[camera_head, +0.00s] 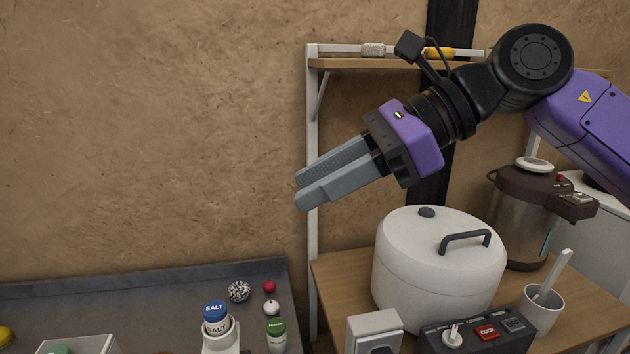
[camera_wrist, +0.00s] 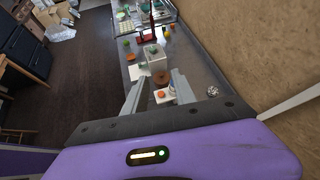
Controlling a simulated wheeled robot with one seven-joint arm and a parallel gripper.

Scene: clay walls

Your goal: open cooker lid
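The white rice cooker (camera_head: 430,280) stands on a wooden table at the right in the head view. Its domed white lid (camera_head: 420,235) is down on the body, with a dark handle (camera_head: 465,241) and a small dark knob (camera_head: 426,212) on top. A dark control panel at its front has a red button (camera_head: 487,332) marked COOK. My gripper (camera_head: 298,191) is in the air, above and left of the cooker, pointing left and down. In the wrist view its fingers (camera_wrist: 158,76) are spread with nothing held between them. The cooker is not in the wrist view.
A brown kettle-like appliance (camera_head: 522,225) stands behind the cooker. A white cup (camera_head: 541,308) with a utensil is at its right. A wall shelf (camera_head: 375,63) is behind my arm. A grey counter (camera_head: 130,300) at left holds a salt jar (camera_head: 215,318) and small items.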

